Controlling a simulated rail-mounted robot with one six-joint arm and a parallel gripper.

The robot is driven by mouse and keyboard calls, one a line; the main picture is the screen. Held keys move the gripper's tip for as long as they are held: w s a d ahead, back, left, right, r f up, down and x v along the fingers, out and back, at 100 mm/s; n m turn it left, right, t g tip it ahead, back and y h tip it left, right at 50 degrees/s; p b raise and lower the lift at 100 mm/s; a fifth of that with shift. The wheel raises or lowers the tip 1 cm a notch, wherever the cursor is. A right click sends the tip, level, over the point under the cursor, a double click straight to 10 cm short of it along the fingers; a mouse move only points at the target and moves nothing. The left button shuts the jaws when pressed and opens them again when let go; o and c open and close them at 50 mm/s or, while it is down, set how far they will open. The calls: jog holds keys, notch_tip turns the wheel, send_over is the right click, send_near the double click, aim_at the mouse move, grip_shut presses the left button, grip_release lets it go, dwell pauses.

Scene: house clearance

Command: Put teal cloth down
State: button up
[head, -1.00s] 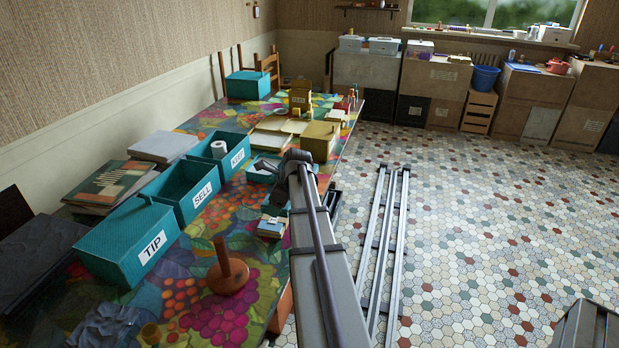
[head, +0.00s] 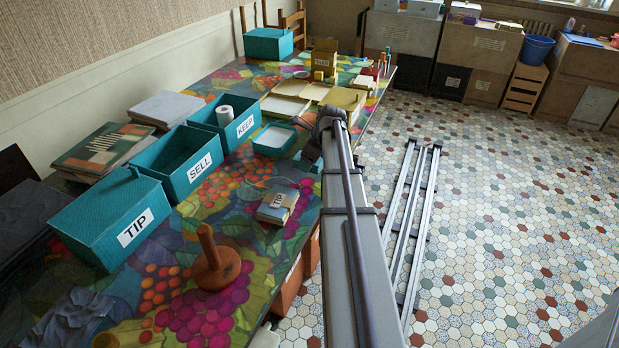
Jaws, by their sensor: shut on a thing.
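My arm reaches from the bottom of the head view to the right edge of the patterned table (head: 160,285). My gripper (head: 309,154) shows only as a small dark part beside the wrist. It is shut, but its fingertips and what they hold are hidden. I cannot make out a teal cloth. Teal boxes stand in a row on the table: the TIP box (head: 85,240), the open SELL box (head: 165,185) and the KEEP box (head: 205,122), which holds a white roll (head: 225,115). A shallow teal tray (head: 290,148) with a pale inside lies left of my gripper.
Small books (head: 277,205) lie left of my arm. A brown wooden stand (head: 215,270) and a dark crumpled thing (head: 80,318) are near the front. Yellow boxes (head: 343,99) crowd the far end. Rails (head: 410,220) lie on the open tiled floor at right.

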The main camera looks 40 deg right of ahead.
aim_at(309, 175)
notch_tip(309, 175, down, 4)
jog(key=b, duration=0.4)
jog(key=shift+d+r, duration=0.1)
jog(key=shift+r, duration=0.25)
jog(key=shift+f, duration=0.25)
jog(key=o, duration=0.9)
jog(key=shift+c, duration=0.2)
jog(key=shift+s, duration=0.1)
jog(key=p+v, duration=1.1)
jog(key=v, duration=0.1)
jog(key=shift+r+p, duration=0.2)
jog(key=shift+p, duration=0.1)
